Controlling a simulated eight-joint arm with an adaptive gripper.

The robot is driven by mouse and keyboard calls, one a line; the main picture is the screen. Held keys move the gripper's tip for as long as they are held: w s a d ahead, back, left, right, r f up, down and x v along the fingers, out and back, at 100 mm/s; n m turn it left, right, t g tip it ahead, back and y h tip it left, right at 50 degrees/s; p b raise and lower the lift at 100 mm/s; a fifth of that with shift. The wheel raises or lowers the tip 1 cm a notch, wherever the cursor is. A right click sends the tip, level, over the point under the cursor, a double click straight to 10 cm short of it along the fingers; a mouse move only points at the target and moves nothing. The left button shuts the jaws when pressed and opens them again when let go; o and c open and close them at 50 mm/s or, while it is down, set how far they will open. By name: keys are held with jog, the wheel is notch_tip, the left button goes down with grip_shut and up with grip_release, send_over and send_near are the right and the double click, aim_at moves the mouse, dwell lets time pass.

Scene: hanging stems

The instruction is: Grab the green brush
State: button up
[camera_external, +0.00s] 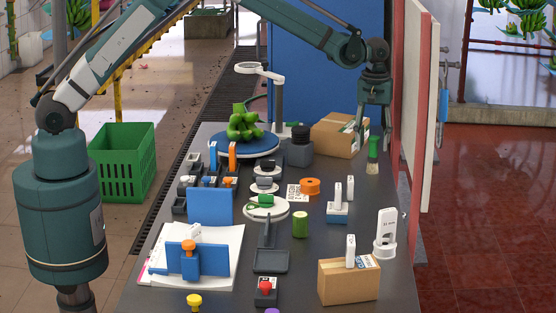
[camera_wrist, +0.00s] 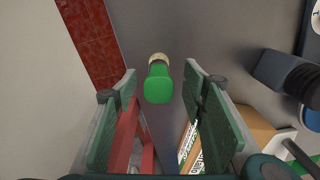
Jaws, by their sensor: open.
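The green brush (camera_external: 373,156) stands upright at the right far side of the dark table, green end up and pale end down. In the wrist view the green brush (camera_wrist: 158,83) shows from above, between the tips of my two fingers. My gripper (camera_external: 375,138) points down over the brush, with its fingers apart. In the wrist view my gripper (camera_wrist: 160,72) shows a clear gap on both sides of the brush, and neither finger visibly touches it. How far down the fingers reach along the brush is hard to tell.
A cardboard box (camera_external: 338,134) stands just left of the brush, close to my gripper. A white panel (camera_external: 421,110) rises along the table's right edge. A dark container (camera_external: 299,150) and a blue turntable with green fruit (camera_external: 243,143) stand farther left.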

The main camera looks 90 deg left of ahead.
aim_at(373, 162)
jog(key=shift+f, duration=1.2)
jog(key=shift+w+f, duration=0.1)
jog(key=shift+f, duration=2.5)
jog(key=c, duration=1)
